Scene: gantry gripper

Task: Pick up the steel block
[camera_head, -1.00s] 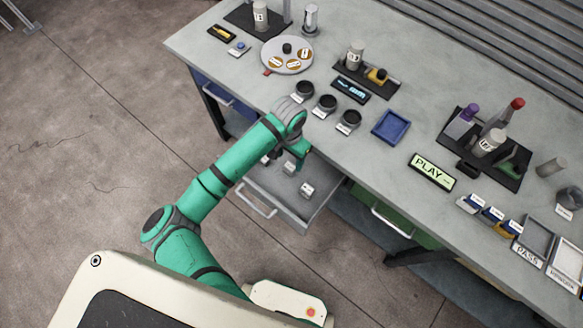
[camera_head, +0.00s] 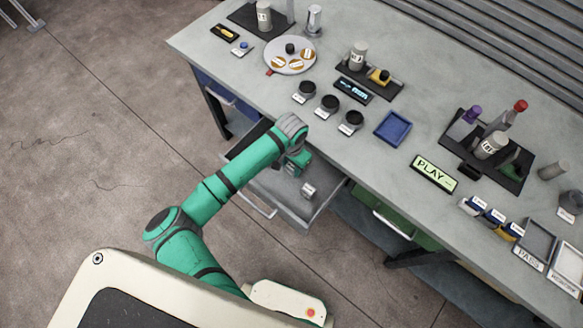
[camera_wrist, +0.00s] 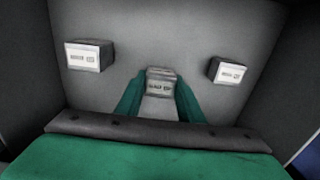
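Three small labelled blocks sit in the open grey drawer (camera_head: 283,200). In the wrist view they are a left block (camera_wrist: 89,56), a middle block (camera_wrist: 161,84) and a right block (camera_wrist: 228,71). Their labels are too small to read, so I cannot tell from them which is steel. My gripper (camera_wrist: 160,80) is open, with its green fingers on either side of the middle block and narrow gaps showing. In the head view my gripper (camera_head: 298,164) is down at the drawer, and one block (camera_head: 308,190) shows to its lower right; my arm hides the others.
The workbench (camera_head: 340,140) overhangs the back of the drawer.

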